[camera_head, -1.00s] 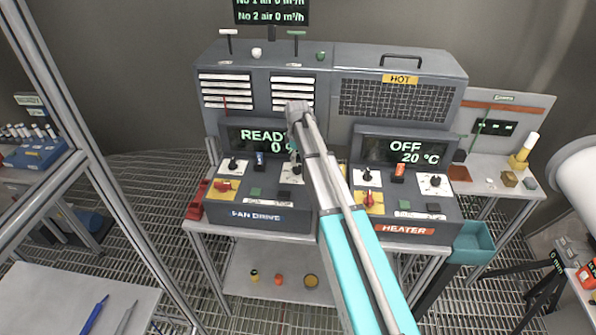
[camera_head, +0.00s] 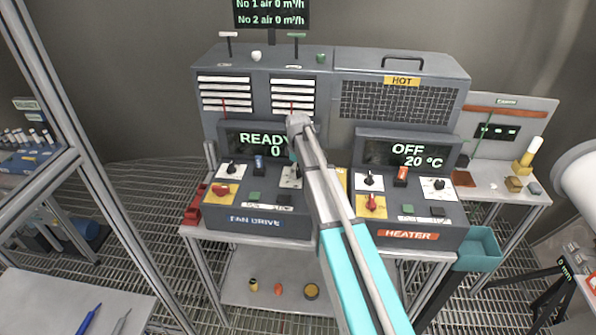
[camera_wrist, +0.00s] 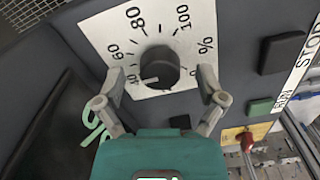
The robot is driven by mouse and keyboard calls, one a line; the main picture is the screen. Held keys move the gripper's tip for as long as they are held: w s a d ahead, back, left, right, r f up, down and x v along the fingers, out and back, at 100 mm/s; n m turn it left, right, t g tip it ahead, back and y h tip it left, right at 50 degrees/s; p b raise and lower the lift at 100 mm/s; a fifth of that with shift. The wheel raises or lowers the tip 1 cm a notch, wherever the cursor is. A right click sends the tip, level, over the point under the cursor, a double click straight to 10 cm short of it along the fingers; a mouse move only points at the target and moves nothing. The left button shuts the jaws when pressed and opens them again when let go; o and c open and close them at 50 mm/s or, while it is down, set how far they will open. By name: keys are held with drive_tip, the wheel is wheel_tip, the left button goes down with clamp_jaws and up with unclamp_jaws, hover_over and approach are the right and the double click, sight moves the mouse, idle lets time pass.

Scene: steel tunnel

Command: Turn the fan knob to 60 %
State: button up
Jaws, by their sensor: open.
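The fan knob (camera_wrist: 160,67) is a round dark knob on a white dial plate (camera_wrist: 200,40) marked 60, 80, 100 and %. Its pale pointer line faces the lower left in the wrist view, and the lower marks are partly hidden. My gripper (camera_wrist: 161,76) is open, with one fingertip on each side of the knob; I cannot tell whether they touch it. In the head view my arm hides most of the knob, leaving part of the dial plate (camera_head: 290,178) in sight. The fan display (camera_head: 262,142) reads READY and 0.
The fan drive panel also has a black selector (camera_head: 231,168), a blue switch (camera_head: 259,162) and a red knob on yellow (camera_head: 221,189). The heater panel (camera_head: 407,236) stands close on the right, its display (camera_head: 405,154) reading OFF, 20 °C. Green and dark buttons (camera_wrist: 260,107) lie beside the dial.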

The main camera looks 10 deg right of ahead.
drive_tip(key=c, duration=1.1)
drive_tip(key=shift+c, duration=0.2)
